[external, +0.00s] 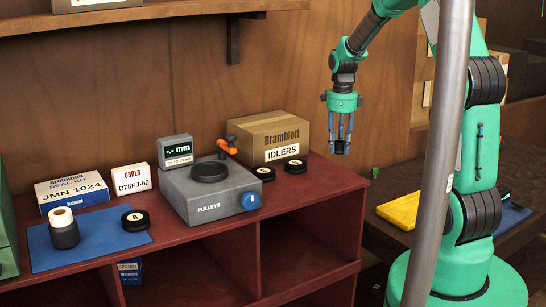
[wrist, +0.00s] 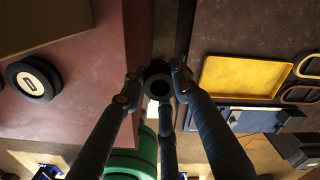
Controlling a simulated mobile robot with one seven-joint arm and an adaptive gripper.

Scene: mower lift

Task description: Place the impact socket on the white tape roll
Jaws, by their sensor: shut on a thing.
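My gripper (external: 341,146) is high to the right of the red bench's right end, fingers pointing down. In the wrist view my gripper (wrist: 156,92) is shut on a small dark cylinder with a round hole, the impact socket (wrist: 159,77). In the external view the socket is hard to make out between the fingers. The white tape roll (external: 61,215) is at the far left of the bench. It appears to sit on a dark cylinder (external: 65,238) on the blue mat (external: 105,233). My gripper is far from it.
A grey scale (external: 212,195) marked PULLEYS, a cardboard IDLERS box (external: 270,138) and black pulleys (external: 264,174) stand on the bench (external: 310,205) between. A black puck marked A (external: 135,220) lies on the mat. A yellow tray (external: 399,211) is low at right. A grey pole stands in front.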

